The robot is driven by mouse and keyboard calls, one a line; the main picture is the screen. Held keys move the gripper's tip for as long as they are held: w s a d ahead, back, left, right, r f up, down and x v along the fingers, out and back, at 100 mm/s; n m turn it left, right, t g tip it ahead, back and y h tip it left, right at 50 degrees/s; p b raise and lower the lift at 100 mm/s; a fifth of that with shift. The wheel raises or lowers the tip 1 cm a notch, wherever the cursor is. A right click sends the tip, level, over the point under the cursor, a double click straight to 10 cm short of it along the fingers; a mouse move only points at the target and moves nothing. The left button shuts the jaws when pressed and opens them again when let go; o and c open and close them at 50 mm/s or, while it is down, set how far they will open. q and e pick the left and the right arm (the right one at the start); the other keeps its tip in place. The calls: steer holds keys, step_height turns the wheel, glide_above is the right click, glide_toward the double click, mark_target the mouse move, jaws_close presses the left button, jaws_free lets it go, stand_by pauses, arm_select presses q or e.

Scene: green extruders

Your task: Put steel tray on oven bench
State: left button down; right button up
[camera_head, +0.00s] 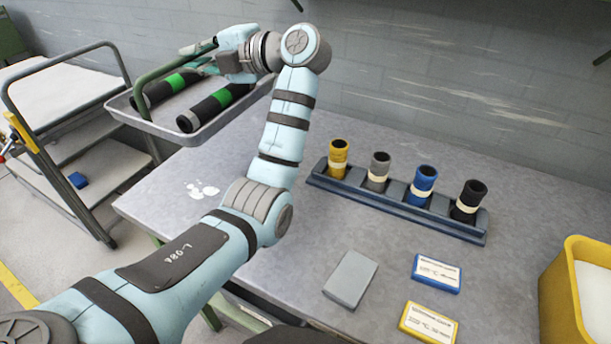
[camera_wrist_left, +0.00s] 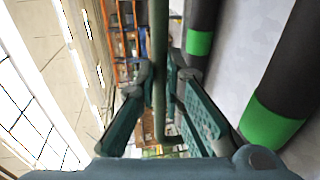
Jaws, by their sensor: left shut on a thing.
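The steel tray (camera_head: 150,126) is a shallow grey tray with green handles, at the upper left in the head view. Two black cylinders with green bands (camera_head: 160,90) lie in it. My left gripper (camera_head: 205,62) is shut on a green tray handle; the left wrist view shows this bar (camera_wrist_left: 160,75) between the fingers. The tray appears raised, overlapping the far left edge of a grey bench (camera_head: 240,150) and the trolley beside it. I cannot tell the exact gap beneath it. No oven is visible. My right gripper is not in view.
A dark blue rack (camera_head: 400,205) holds several coloured cylinders. Grey (camera_head: 350,279), blue (camera_head: 436,273) and yellow (camera_head: 428,323) boxes lie on the bench. A yellow bin (camera_head: 560,300) stands right. A stepped trolley (camera_head: 75,150) stands left. A wall backs the bench.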

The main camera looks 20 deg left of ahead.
arm_select(q)
step_height(320, 180, down, 20)
steer(key=shift+a+r+b, duration=0.1)
steer(key=shift+b, duration=0.75)
steer(key=c, duration=1.7)
jaws_free()
steer(key=d+r+b, duration=0.1)
steer(key=d+r, duration=0.1)
steer(key=d, duration=1)
